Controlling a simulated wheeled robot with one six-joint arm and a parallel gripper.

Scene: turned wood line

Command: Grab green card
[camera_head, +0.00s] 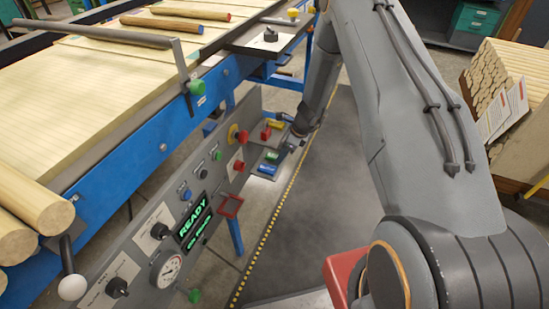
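A small flat green piece (271,157), which looks like the green card, lies on a small grey ledge at the far end of the control panel. A blue piece (267,169) lies just in front of it. My gripper (287,146) is at the end of my arm, low beside the ledge and just right of the green piece. The gripper is small and dark here, and its fingers cannot be made out. Whether it touches the green piece cannot be told.
The grey control panel (150,232) has buttons, a gauge (166,268) and a lit READY display (194,222). Red and yellow pieces (275,124) sit just behind the ledge. A blue-framed conveyor (130,160) holds wooden rods. A dark floor mat (300,215) is clear.

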